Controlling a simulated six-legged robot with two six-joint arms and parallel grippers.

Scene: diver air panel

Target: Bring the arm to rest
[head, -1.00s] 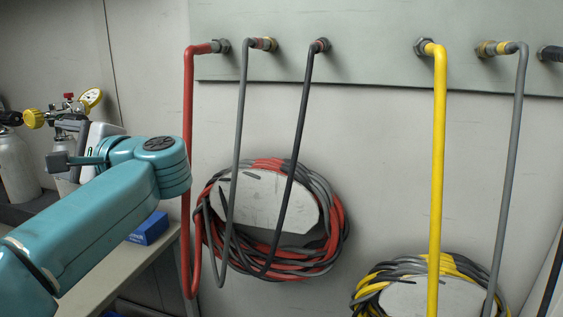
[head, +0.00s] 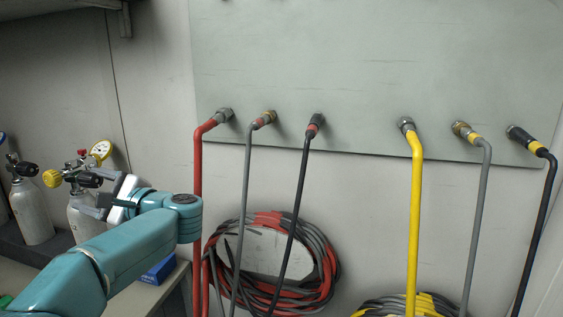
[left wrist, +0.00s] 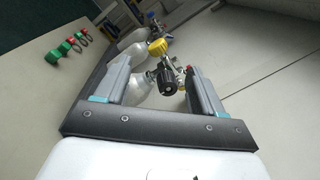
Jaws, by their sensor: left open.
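My left arm (head: 120,250) is teal and comes in from the lower left in the head view. It bends at a joint near the red hose. My left gripper (head: 92,198) points away to the left, in front of a pale gas cylinder (head: 80,218), and partly hides it. In the left wrist view my gripper (left wrist: 156,70) has its two fingers wide apart. A black and yellow valve (left wrist: 170,75) shows between them, and nothing is seen held. I cannot tell the distance from fingers to valve. My right gripper is out of view.
A grey wall panel (head: 370,70) carries red, grey, black and yellow hoses. A red and grey hose coil (head: 325,270) hangs below. A yellow coil (head: 430,303) is at the bottom. A bench (head: 150,297) with a blue box (head: 158,270) stands below the arm. Another cylinder (head: 33,212) stands at far left.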

